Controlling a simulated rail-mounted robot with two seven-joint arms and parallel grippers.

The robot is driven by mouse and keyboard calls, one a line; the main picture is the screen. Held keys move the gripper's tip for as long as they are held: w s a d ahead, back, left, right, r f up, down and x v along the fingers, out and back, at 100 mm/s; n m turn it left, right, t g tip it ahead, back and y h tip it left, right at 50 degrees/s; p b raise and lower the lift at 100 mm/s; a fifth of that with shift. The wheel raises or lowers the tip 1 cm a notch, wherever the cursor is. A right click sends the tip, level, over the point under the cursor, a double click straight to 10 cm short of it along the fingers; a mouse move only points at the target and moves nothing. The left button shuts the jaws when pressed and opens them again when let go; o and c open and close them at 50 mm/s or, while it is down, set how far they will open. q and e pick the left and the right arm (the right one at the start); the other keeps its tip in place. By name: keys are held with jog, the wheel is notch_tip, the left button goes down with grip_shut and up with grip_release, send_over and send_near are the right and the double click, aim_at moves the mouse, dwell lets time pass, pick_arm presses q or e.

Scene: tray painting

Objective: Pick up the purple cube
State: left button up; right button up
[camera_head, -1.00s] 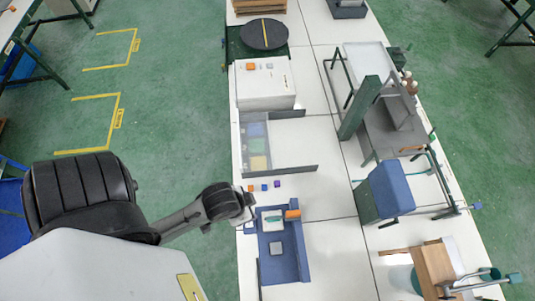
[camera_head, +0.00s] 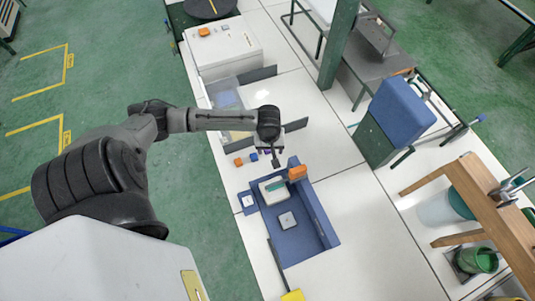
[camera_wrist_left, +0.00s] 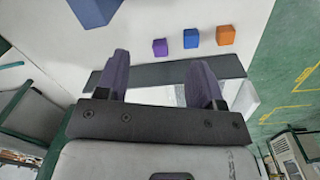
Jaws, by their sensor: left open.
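The purple cube (camera_wrist_left: 161,47) stands on the white table in the left wrist view, in a row with a blue cube (camera_wrist_left: 193,37) and an orange cube (camera_wrist_left: 225,35). My left gripper (camera_wrist_left: 160,65) is open and empty, with the purple cube seen beyond the gap between its fingers. In the head view the left gripper (camera_head: 275,158) hangs over the table just right of the row, where the orange cube (camera_head: 238,162) and blue cube (camera_head: 253,157) show. There the purple cube is hidden or too close to the gripper to make out. My right gripper is not in view.
A blue tray (camera_head: 318,217) stands close to the cubes, with an orange block (camera_head: 297,173) on its edge. A dark low bar (camera_head: 296,125) lies behind the gripper. A white box (camera_head: 228,46) stands farther back. The table right of the tray is clear.

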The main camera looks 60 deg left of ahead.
pick_arm(q)
jog(key=w+a+f+n+b, duration=0.2)
jog(key=a+n+b, duration=0.15)
jog(key=a, duration=0.25)
jog(key=shift+n, duration=0.45)
jog(key=f, duration=0.5)
jog(key=f+b, duration=0.1)
jog(key=f, duration=0.2)
jog(key=shift+w+a, duration=0.2)
jog(key=shift+a, duration=0.1)
jog(key=shift+w+a+f+b, duration=0.1)
jog(key=shift+f+b, duration=0.25)
jog(key=shift+f, duration=1)
jog(key=shift+w+a+f+b, duration=0.1)
jog(key=shift+f+b, duration=0.2)
jog(key=shift+f, duration=1)
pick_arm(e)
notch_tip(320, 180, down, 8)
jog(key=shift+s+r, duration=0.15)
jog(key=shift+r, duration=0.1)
pick_arm(q)
jog(key=shift+c, duration=0.2)
jog(key=c, duration=1)
jog(key=shift+o, duration=0.2)
jog(key=shift+r, duration=0.15)
